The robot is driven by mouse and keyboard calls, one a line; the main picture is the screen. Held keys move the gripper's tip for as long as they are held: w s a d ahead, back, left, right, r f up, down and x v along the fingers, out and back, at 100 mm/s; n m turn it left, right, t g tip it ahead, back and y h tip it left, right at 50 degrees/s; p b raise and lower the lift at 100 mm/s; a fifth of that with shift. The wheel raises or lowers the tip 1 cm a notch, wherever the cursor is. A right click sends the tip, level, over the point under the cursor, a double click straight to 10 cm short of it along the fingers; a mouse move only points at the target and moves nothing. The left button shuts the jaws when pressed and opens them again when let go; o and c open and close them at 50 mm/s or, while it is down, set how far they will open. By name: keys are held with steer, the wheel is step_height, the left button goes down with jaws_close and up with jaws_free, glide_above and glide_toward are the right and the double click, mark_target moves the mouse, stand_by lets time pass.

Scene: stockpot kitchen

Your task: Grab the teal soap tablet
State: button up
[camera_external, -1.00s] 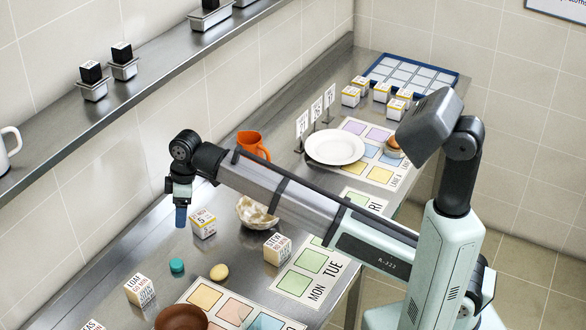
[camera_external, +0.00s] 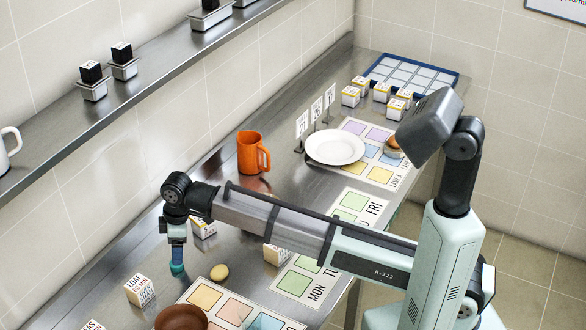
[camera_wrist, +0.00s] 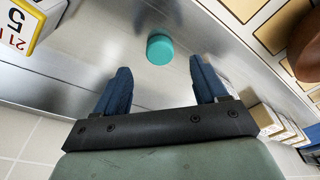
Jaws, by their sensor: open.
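The teal soap tablet (camera_wrist: 160,49) is a small round piece lying on the steel counter. In the wrist view it sits just beyond the fingertips, roughly centred between them. My gripper (camera_wrist: 158,75) is open with its two blue fingers apart and nothing between them. In the external view my gripper (camera_external: 177,262) points down right at the tablet (camera_external: 177,268), which shows only partly behind and below the fingers. Whether the fingers are level with the tablet cannot be told.
A labelled box (camera_external: 139,290) stands to the front left, another box (camera_external: 204,227) behind my gripper. A brown bowl (camera_external: 181,318) is in front. An orange mug (camera_external: 250,153) and white plate (camera_external: 335,147) stand farther back.

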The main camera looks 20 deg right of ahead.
steer(key=shift+a+f, duration=0.2)
steer(key=shift+f, duration=1.15)
steer(key=shift+a+f, duration=0.2)
steer(key=shift+f, duration=1.15)
steer(key=c, duration=1.1)
steer(key=shift+c, duration=0.2)
